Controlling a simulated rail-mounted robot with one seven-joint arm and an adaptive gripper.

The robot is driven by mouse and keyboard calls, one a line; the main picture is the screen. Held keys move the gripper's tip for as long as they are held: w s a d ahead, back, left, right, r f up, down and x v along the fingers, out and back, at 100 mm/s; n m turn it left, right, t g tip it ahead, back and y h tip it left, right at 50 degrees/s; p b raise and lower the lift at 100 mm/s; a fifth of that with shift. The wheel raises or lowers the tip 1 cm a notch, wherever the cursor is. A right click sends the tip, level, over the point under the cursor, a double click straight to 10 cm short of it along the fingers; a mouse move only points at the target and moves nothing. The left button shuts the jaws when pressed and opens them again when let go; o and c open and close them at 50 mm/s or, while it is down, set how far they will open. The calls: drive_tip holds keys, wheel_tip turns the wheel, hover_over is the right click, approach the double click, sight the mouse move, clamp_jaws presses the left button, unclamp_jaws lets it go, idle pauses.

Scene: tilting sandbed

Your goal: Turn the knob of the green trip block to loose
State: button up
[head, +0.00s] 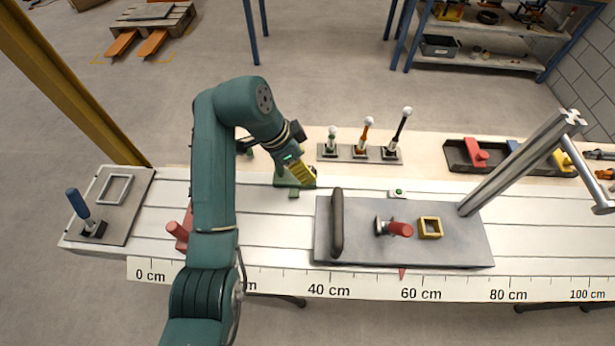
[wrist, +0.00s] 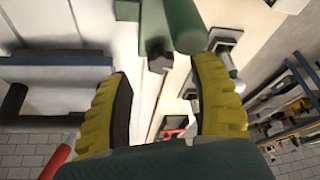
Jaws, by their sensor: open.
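The green trip block (head: 282,181) stands on the white slatted bed in the head view, partly hidden behind my gripper (head: 308,176). In the wrist view, a green block body (wrist: 153,28) and a round green bar (wrist: 186,26), which looks like its knob, show at the top. My gripper (wrist: 165,72) is open, with yellow fingers apart. The bar's end lies between the fingers in the picture, closer to the right finger; I cannot tell whether they touch. Nothing is held. The knob's setting cannot be read.
A red block (head: 179,231) is partly hidden by my arm. A rack of ball-topped levers (head: 360,153) stands behind the bed. A grey plate (head: 350,249) with a dark handle (head: 337,222), red knob (head: 400,229) and yellow frame (head: 430,236) lies right. A slanted metal post (head: 520,162) rises farther right.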

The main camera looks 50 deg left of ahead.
drive_tip(key=x, duration=0.3)
drive_tip(key=shift+w+f, duration=0.15)
drive_tip(key=shift+f, duration=0.05)
clamp_jaws()
